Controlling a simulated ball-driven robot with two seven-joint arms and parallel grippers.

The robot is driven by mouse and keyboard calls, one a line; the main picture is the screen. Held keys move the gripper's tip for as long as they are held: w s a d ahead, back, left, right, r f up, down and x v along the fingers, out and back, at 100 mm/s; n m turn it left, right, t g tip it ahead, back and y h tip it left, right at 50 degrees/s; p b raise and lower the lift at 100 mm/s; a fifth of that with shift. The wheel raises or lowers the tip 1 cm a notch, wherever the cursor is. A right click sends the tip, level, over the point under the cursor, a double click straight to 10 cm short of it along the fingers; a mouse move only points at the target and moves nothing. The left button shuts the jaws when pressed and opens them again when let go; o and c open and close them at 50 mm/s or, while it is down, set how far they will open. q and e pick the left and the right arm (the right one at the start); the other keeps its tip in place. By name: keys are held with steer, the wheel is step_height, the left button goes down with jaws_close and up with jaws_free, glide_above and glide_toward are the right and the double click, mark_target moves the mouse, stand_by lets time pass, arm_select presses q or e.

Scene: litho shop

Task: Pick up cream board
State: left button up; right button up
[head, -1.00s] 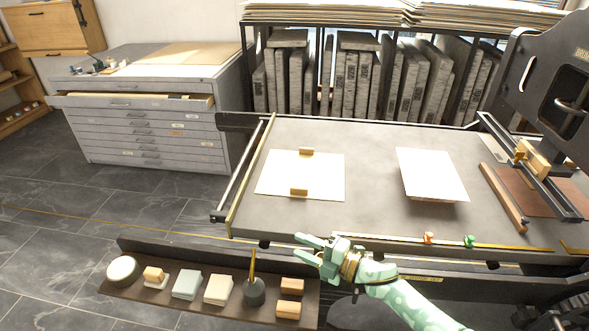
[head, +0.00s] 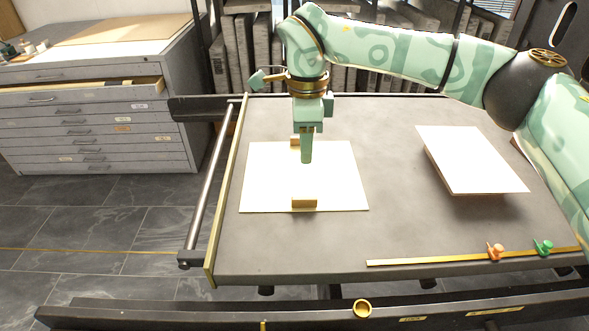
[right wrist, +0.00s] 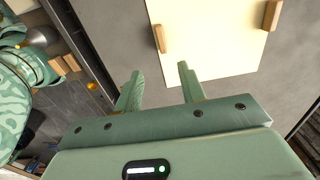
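The pale cream board (head: 340,180) lies flat on the grey table at its left side. It has a small wooden block on its near edge (head: 304,204) and another on its far edge (head: 295,141). The board also shows in the right wrist view (right wrist: 215,45). My left gripper is not in view.
A thick white-topped slab (head: 470,160) lies on the right of the grey table (head: 390,225). A brass rule (head: 440,257) with an orange clip (head: 495,251) and a green clip (head: 543,247) runs along the front edge. A metal rail (head: 212,190) borders the left side.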

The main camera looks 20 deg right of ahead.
steer(key=b, duration=0.4)
glide_above(305, 198)
steer(key=f, duration=0.9)
steer(key=shift+a+f, duration=0.25)
steer(key=shift+f, duration=0.05)
step_height(305, 198, down, 3)
steer(key=shift+d+r+b, duration=0.15)
steer(key=shift+r+b, duration=0.05)
steer(key=shift+b, duration=0.5)
step_height(305, 198, down, 2)
steer(key=shift+w+f+b, duration=0.1)
steer(key=shift+b, duration=0.55)
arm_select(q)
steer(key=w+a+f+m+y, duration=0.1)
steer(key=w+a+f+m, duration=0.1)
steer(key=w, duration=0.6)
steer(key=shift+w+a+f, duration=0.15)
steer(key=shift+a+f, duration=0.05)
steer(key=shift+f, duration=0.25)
arm_select(e)
jaws_close()
